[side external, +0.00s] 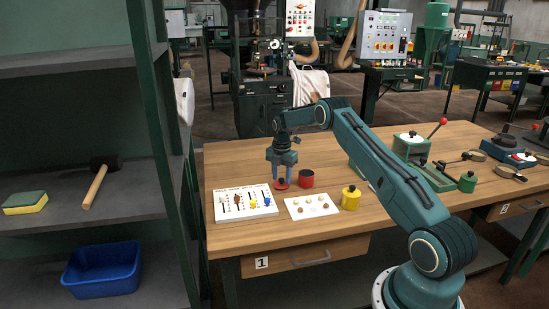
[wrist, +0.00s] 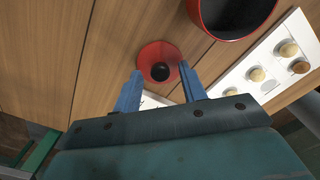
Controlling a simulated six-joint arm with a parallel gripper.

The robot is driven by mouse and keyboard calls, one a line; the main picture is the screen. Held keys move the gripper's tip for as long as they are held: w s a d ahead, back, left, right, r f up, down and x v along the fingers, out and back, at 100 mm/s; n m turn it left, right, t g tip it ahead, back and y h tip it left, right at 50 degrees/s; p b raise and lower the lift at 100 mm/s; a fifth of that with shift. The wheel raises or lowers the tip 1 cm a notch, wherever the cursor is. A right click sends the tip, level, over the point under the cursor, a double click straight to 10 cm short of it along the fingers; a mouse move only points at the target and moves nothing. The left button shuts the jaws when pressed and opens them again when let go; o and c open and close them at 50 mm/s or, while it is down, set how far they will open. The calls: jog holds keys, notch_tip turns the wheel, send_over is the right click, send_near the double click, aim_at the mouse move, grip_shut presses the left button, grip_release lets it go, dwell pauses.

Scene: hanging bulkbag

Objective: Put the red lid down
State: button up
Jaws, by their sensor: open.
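The red lid (side external: 281,184) lies on the wooden table with its dark knob up, just left of an open red pot (side external: 306,178). In the wrist view the lid (wrist: 170,58) shows as a red disc with a black knob (wrist: 158,72). My gripper (side external: 282,172) points down right over the lid. Its two blue fingers (wrist: 160,80) are apart, one on each side of the lid's near part. I cannot tell whether they touch it. The red pot's dark inside (wrist: 232,14) shows at the upper right of the wrist view.
A white board with small coloured pieces (side external: 246,203) lies to the front left. A white card with several round pieces (side external: 311,207) and a yellow lidded pot (side external: 351,197) stand to the right. The wooden table (side external: 232,164) is bare behind the board.

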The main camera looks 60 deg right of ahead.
aim_at(280, 179)
notch_tip(280, 179, up, 12)
dwell(0.6)
dwell(0.5)
jog(key=s+a+r+m+t, duration=0.1)
jog(key=s+a+r+m, duration=0.35)
jog(key=a+r, duration=0.6)
jog(key=s+a+r+m+t, duration=0.1)
jog(key=s+a+r+m, duration=0.35)
jog(key=a+r, duration=0.65)
jog(key=s+a+r+m+t, duration=0.15)
jog(key=s+a+m, duration=0.25)
jog(key=s+a, duration=0.75)
jog(key=s+a+f+m+t, duration=0.1)
jog(key=s+f+m, duration=0.1)
jog(key=s, duration=0.5)
jog(key=s+a+f+m+t, duration=0.1)
jog(key=s+a+f+m, duration=0.1)
jog(key=s, duration=0.4)
jog(key=shift+s+a+f+m, duration=0.2)
jog(key=shift+s+f+m, duration=0.25)
jog(key=shift+f, duration=0.5)
